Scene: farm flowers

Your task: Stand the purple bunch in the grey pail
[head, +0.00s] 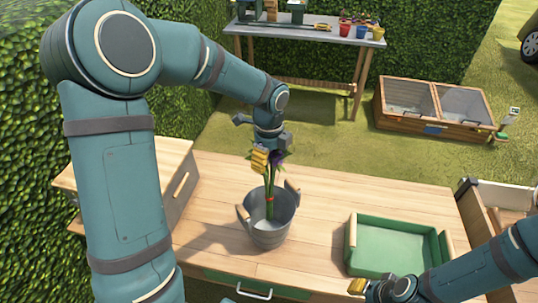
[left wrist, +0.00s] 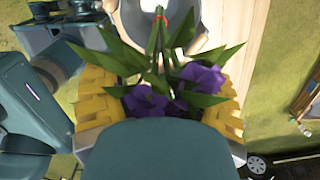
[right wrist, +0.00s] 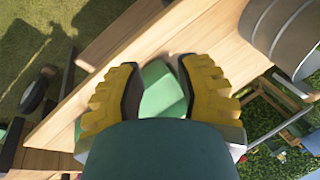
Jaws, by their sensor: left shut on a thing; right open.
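The purple bunch (left wrist: 150,100) has purple flowers, green leaves and stems tied with a red band. My left gripper (head: 263,160) is shut on the bunch near its flower heads; its yellow fingers show on both sides of the blooms in the left wrist view. The grey pail (head: 268,228) stands on the wooden table, with a wooden grip on each side. The stems point down into the pail's mouth, with the red band near rim height. Whether the stem ends touch the pail's bottom is hidden. My right gripper (head: 375,288) is open and empty near the green tray.
A green tray (head: 400,222) with wooden handles lies right of the pail on the table (head: 330,190). A wooden box (head: 175,180) stands at the left. A cold frame (head: 435,108) and a bench with small pots are farther back.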

